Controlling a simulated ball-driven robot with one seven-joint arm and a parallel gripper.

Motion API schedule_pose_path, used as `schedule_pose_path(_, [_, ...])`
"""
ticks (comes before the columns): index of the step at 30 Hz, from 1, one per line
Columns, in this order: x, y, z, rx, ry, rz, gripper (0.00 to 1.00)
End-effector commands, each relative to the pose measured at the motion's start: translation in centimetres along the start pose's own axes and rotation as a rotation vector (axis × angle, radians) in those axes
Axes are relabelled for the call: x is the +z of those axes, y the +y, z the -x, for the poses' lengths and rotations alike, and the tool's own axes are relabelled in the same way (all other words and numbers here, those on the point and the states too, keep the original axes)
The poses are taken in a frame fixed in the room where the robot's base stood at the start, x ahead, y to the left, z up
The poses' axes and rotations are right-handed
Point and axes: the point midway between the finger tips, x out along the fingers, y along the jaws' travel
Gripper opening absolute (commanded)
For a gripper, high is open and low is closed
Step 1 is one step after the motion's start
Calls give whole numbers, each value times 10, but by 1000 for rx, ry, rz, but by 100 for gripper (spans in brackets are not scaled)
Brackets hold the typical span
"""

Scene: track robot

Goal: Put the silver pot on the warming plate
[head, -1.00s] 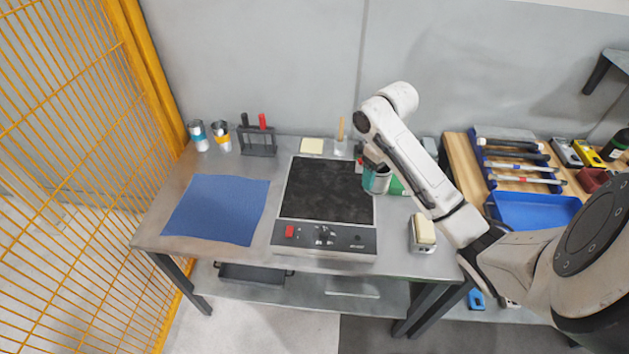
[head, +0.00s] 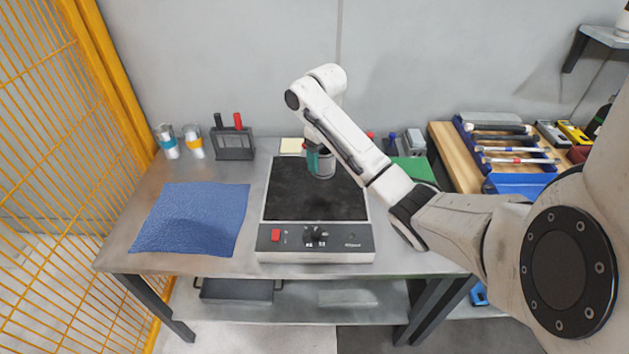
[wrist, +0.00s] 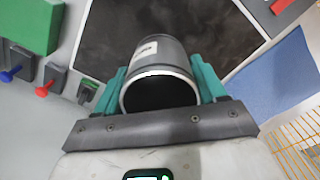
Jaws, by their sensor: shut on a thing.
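The silver pot (wrist: 162,60) is a grey metal cylinder with a white label and an open, dark mouth. It is held between the teal fingers of my gripper (wrist: 160,88), one on each side. In the head view the pot (head: 323,164) shows over the back part of the warming plate (head: 315,205), partly hidden by my gripper (head: 318,160). I cannot tell whether the pot touches the plate's top.
A blue cloth (head: 193,218) lies left of the plate. Two small cans (head: 194,141) and a black rack (head: 232,143) stand at the back left. A green mat (head: 414,170) lies on the right. A yellow mesh fence (head: 65,150) bounds the left side.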

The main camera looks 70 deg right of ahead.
Motion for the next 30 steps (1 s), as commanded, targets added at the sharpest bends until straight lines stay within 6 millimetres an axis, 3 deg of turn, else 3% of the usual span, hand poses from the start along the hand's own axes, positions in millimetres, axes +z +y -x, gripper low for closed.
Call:
schedule_pose_path(1, [-7,-1,-14,1,1,2,25])
schedule_pose_path(3, [-14,-1,-21,1,1,1,25])
schedule_pose_path(8, [-25,0,-27,2,-1,0,25])
schedule_pose_path(20, [-32,0,-66,2,-2,0,25])
schedule_pose_path(30, [-32,-1,-70,1,0,0,25])
